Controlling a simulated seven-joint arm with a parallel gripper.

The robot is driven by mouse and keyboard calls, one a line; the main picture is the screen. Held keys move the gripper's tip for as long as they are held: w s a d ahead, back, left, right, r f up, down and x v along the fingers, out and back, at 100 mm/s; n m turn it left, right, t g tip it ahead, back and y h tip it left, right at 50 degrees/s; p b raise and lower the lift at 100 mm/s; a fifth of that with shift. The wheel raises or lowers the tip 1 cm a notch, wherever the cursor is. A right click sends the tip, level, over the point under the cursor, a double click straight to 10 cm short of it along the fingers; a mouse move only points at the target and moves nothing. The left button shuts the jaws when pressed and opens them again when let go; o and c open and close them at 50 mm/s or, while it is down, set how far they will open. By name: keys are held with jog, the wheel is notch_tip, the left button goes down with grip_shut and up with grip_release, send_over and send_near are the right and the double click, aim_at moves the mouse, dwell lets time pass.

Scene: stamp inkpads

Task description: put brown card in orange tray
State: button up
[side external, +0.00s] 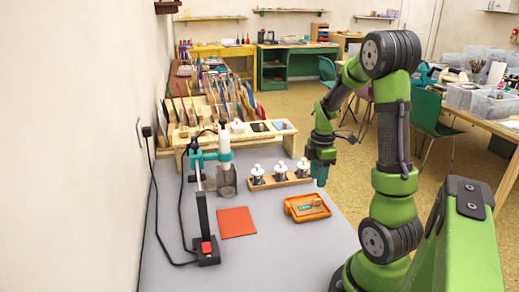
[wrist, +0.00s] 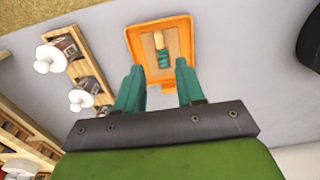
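The orange tray (side external: 310,218) lies on the grey table, right of its middle; it also shows at the top of the wrist view (wrist: 186,30). Inside the tray is a flat tan-brown piece, perhaps the brown card (wrist: 150,46), with a small brown and teal block on it. My gripper (side external: 319,181) points down above the far right side of the tray. In the wrist view its two teal fingers (wrist: 160,82) are apart with nothing held between them. A flat red square (side external: 237,222) lies on the table left of the tray.
A wooden rack (side external: 281,182) with several white-knobbed stamps stands just behind the tray. A teal-headed press (side external: 207,215) with a black base and cable stands at the left.

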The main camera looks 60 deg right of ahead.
jog(key=w+a+r+m+t, duration=0.45)
jog(key=a+r, duration=0.55)
jog(key=a, duration=0.4)
jog(key=s+a+r+m+t+y, duration=0.1)
jog(key=a+r+m, duration=0.1)
jog(key=a+m, duration=0.2)
jog(key=s+a+r+m+t+y, duration=0.1)
jog(key=a+m, duration=0.3)
jog(key=a, duration=0.7)
jog(key=shift+s+r+t, duration=0.35)
jog(key=shift+s+r, duration=0.3)
jog(key=shift+r, duration=0.2)
jog(key=shift+a+m, duration=0.1)
jog(key=shift+m, duration=0.15)
